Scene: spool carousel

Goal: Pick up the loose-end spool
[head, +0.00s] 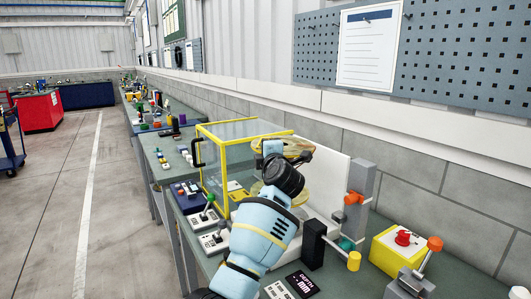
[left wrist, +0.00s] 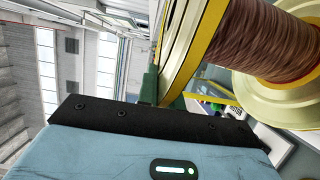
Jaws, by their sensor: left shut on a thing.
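A spool (left wrist: 270,40) with brown winding and pale, yellow-rimmed flanges fills the upper right of the left wrist view. In the head view, its pale flanges (head: 302,192) show behind and beside my black wrist. My left gripper (head: 284,155) is at the spool, shut on it at the flange. In the left wrist view, a dark green finger (left wrist: 150,87) lies against the flange's edge. The other finger and most of the contact are hidden. I cannot make out a loose thread end. My right gripper is not in view.
A yellow-framed clear enclosure (head: 212,165) stands left of the spool, with a white panel (head: 330,185) behind. A grey post with an orange clamp (head: 354,198), a black block (head: 313,244) and a yellow box with a red button (head: 403,240) crowd the bench to the right.

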